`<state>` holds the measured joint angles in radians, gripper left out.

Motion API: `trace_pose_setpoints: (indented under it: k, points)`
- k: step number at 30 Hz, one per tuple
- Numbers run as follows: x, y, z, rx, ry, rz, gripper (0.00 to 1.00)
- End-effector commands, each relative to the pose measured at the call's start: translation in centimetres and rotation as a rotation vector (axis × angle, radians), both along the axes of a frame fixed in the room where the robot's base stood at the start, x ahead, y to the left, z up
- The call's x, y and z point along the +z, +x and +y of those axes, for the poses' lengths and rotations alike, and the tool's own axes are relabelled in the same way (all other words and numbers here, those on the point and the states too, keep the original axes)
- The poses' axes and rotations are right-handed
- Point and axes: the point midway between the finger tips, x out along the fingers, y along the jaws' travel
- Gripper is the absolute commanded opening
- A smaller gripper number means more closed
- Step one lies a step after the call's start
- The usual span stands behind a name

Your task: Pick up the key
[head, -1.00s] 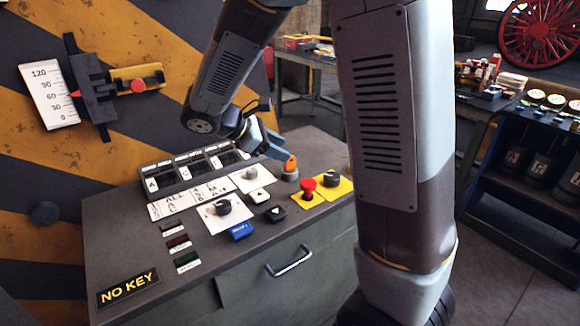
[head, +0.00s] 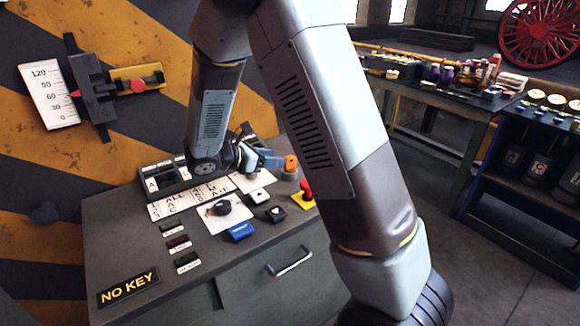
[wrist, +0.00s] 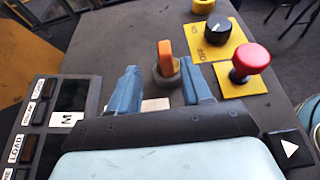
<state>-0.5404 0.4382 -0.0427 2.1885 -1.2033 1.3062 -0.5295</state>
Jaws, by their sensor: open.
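The orange key (head: 291,162) stands upright in a round grey lock (head: 289,174) near the far right of the control desk. In the wrist view the key (wrist: 165,56) shows beyond my fingertips, roughly centred between them, with the lock (wrist: 166,78) under it. My gripper (head: 270,160) is open, its blue fingers pointing right toward the key, low over the desk. In the wrist view my gripper (wrist: 161,84) has one finger each side of the key's line, with nothing held. I cannot tell the exact gap to the key.
A red mushroom button (wrist: 250,60) and a black knob (wrist: 217,28) on yellow plates stand right of the key. A switch panel (wrist: 45,125) lies left. A drawer handle (head: 289,262) juts from the desk front. A workbench (head: 440,97) stands behind.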

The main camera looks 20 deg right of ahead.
Motion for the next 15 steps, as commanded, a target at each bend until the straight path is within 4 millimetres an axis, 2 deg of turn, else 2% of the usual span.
trace_pose_setpoints:
  k: [3,11,15]
  points:
    - [-0.4,0.3,-1.0,-0.002,0.000,0.001,0.49]
    - [-0.7,0.5,-2.1,-0.002,0.000,0.000,0.49]
    - [-1.0,0.6,-3.9,-0.003,0.000,0.001,0.49]
